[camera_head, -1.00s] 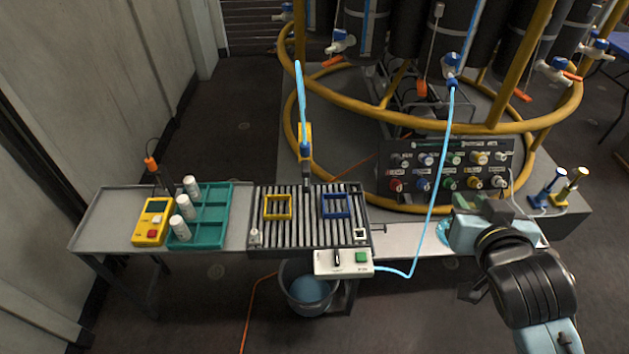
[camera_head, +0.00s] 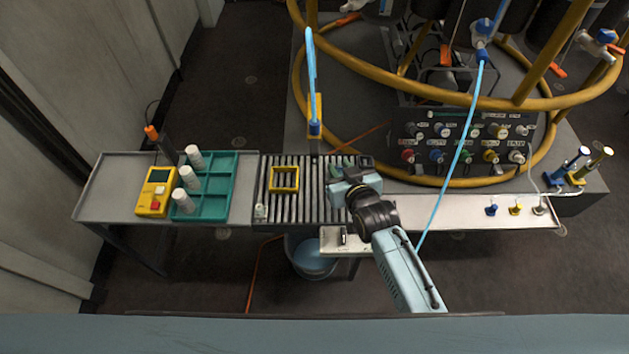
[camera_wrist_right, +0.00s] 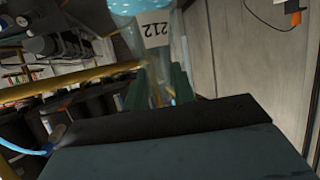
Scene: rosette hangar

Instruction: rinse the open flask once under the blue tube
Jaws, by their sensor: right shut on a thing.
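My right gripper (camera_head: 340,172) is over the right part of the roller grate in the head view, where the blue frame stood. In the right wrist view its green fingers (camera_wrist_right: 160,88) are shut on a clear flask (camera_wrist_right: 128,42) with a "212" label (camera_wrist_right: 153,31) that reads upside down. Light-blue speckles show at the flask's top edge in that view. In the head view I cannot make out the flask clearly. A light-blue tube (camera_head: 311,70) hangs behind the grate, its blue end (camera_head: 315,128) apart from and behind-left of my gripper. My left gripper is out of view.
The roller grate (camera_head: 310,200) holds a yellow frame (camera_head: 284,179). To its left are a teal tray (camera_head: 221,208) with white bottles and a yellow meter (camera_head: 156,192). A blue bucket (camera_head: 314,256) stands below. Another light-blue tube (camera_head: 453,165) runs behind my arm.

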